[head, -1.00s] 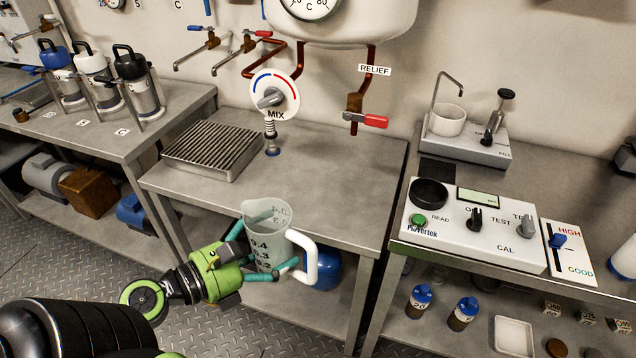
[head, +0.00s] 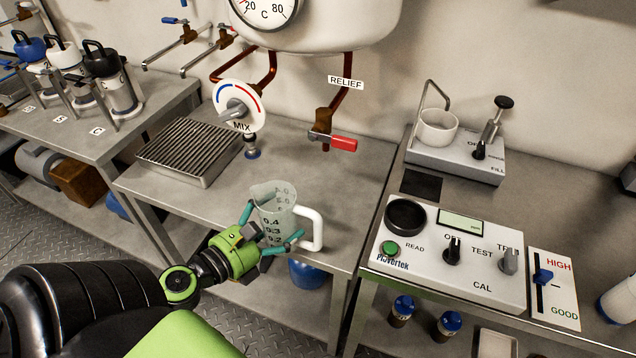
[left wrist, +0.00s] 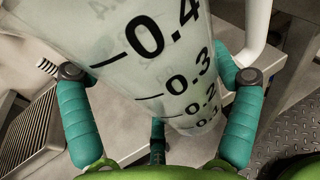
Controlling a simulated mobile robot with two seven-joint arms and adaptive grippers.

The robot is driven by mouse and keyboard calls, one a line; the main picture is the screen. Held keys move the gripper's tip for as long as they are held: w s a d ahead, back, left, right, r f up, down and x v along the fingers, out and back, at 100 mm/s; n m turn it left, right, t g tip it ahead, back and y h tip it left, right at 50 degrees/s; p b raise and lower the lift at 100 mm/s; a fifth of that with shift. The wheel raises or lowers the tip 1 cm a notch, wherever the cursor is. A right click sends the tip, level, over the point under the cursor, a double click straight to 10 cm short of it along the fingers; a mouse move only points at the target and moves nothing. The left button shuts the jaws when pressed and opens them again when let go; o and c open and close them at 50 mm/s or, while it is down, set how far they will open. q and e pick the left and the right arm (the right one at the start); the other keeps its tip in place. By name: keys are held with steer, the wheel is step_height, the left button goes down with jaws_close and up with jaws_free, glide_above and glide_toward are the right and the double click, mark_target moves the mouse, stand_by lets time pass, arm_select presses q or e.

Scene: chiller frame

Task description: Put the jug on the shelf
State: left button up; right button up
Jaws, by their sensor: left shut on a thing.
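The jug (head: 272,207) is a translucent measuring jug with black graduations and a white handle (head: 311,229) on its right side. It is in the middle of the head view, in front of or over the front edge of the middle steel table; I cannot tell whether it touches the top. My left gripper (head: 268,232) is shut on the jug's body, one teal finger on each side. In the left wrist view the jug (left wrist: 150,60) fills the space between the fingers, slightly tilted. The shelf (head: 250,294) under the table is partly hidden by my arm. My right gripper is not seen.
A ridged drain tray (head: 190,150) sits on the table's left, beside the mix dial (head: 239,108). A red-handled relief valve (head: 333,142) hangs above the back. A blue container (head: 307,274) stands below the tabletop. The right bench holds a Plovertek tester (head: 450,256).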

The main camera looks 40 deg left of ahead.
arm_select(q)
steer(key=w+p, duration=0.1)
steer(key=w, duration=0.3)
steer(key=w+p, duration=0.1)
steer(key=w, duration=0.3)
steer(key=w+d+p, duration=0.1)
steer(key=w+p, duration=0.1)
steer(key=w, duration=0.2)
steer(key=shift+w+r, duration=0.15)
steer(key=shift+w, duration=0.05)
steer(key=shift+w+d, duration=0.1)
steer(key=shift+w, duration=0.45)
step_height(320, 180, down, 4)
steer(key=shift+r+b, duration=0.1)
steer(key=shift+b, duration=1)
steer(key=o, duration=0.9)
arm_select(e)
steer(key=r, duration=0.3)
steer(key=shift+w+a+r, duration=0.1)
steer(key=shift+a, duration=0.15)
